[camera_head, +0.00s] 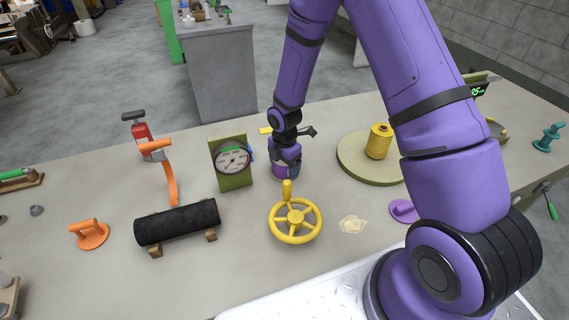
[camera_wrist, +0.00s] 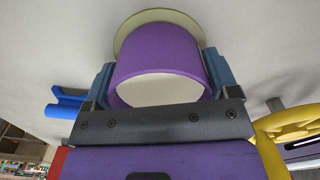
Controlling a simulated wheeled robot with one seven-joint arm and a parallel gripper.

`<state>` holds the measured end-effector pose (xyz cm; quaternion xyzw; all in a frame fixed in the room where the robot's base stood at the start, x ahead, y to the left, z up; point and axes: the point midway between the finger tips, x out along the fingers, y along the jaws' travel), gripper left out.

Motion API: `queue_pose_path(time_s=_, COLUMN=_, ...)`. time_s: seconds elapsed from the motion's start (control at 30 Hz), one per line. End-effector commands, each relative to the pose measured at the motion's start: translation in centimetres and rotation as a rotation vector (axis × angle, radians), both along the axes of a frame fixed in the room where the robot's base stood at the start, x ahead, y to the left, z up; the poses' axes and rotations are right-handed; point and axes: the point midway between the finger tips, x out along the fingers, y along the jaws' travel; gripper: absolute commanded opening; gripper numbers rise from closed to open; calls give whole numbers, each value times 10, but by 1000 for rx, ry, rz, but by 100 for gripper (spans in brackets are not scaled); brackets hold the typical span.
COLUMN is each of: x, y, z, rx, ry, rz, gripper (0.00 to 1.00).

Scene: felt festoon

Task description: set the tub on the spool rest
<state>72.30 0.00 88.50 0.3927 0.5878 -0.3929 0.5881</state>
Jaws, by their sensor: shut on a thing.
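My gripper (camera_wrist: 158,76) is shut on a purple tub (camera_wrist: 155,50); its blue fingers press both sides of the tub in the wrist view. The tub's near face is white. A pale olive disc, which looks like the spool rest (camera_wrist: 124,32), shows just beyond the tub and is slightly wider than it. I cannot tell whether tub and disc touch. In the head view my gripper (camera_head: 286,160) points down at the middle of the bench, with the purple tub (camera_head: 279,171) low between its fingers. The disc is mostly hidden there.
A dial gauge on an olive plate (camera_head: 233,178) stands left of my gripper. A yellow handwheel (camera_head: 295,221) is in front. A large olive round base (camera_head: 352,164) with a yellow spool (camera_head: 379,142) is to the right. A black roll (camera_head: 178,223) lies at front left.

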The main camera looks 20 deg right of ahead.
Motion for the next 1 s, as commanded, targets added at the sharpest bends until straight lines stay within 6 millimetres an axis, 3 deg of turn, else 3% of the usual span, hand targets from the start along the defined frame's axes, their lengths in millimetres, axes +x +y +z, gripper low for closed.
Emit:
queue_pose_path(time_s=0.07, x=0, y=0, z=-2, rx=0, ry=0, rz=0, gripper=45)
queue_pose_path(time_s=0.1, x=0, y=0, z=-3, rx=0, ry=0, rz=0, gripper=83)
queue_pose_path(time_s=0.2, x=0, y=0, z=-2, rx=0, ry=0, rz=0, gripper=100)
queue_pose_path(time_s=0.57, x=1, y=0, z=8, rx=1, ry=-2, rz=0, gripper=100)
queue_pose_path(time_s=1.0, x=1, y=0, z=87, rx=1, ry=-4, rz=-1, gripper=100)
